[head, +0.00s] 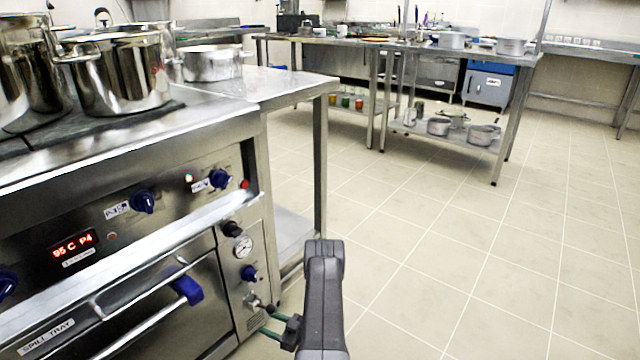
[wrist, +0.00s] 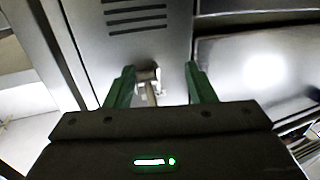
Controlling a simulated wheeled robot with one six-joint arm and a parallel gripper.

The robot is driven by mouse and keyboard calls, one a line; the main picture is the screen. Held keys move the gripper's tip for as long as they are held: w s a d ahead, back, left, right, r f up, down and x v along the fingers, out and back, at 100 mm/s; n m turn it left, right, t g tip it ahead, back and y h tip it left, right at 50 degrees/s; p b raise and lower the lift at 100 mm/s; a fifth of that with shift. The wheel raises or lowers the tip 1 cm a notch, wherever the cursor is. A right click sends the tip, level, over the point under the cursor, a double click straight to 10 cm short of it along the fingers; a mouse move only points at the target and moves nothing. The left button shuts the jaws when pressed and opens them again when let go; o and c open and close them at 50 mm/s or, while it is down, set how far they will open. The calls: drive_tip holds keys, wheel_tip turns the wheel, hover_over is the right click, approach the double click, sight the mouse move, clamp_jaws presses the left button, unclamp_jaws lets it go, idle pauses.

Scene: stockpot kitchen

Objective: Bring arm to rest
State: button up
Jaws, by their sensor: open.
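My arm (head: 324,290) rises at the lower middle of the head view, in front of the stove's right side. My gripper (head: 268,322) is at its lower left, with green fingers pointing left toward the stove front. In the wrist view my gripper (wrist: 160,82) is open, its two green fingers spread apart. A small metal drain tap (wrist: 148,84) shows between the fingers. The tap (head: 254,301) also shows low on the stove's front panel. I cannot tell whether the fingers touch it. Nothing is seen held.
The steel stove (head: 130,220) with blue knobs fills the left. A steel worktable (head: 440,48) with pots stands at the back. The tiled floor (head: 480,270) to the right is clear.

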drive_tip(key=shift+p+v, duration=0.7)
drive_tip(key=shift+v, duration=2.25)
drive_tip(key=shift+w, duration=0.15)
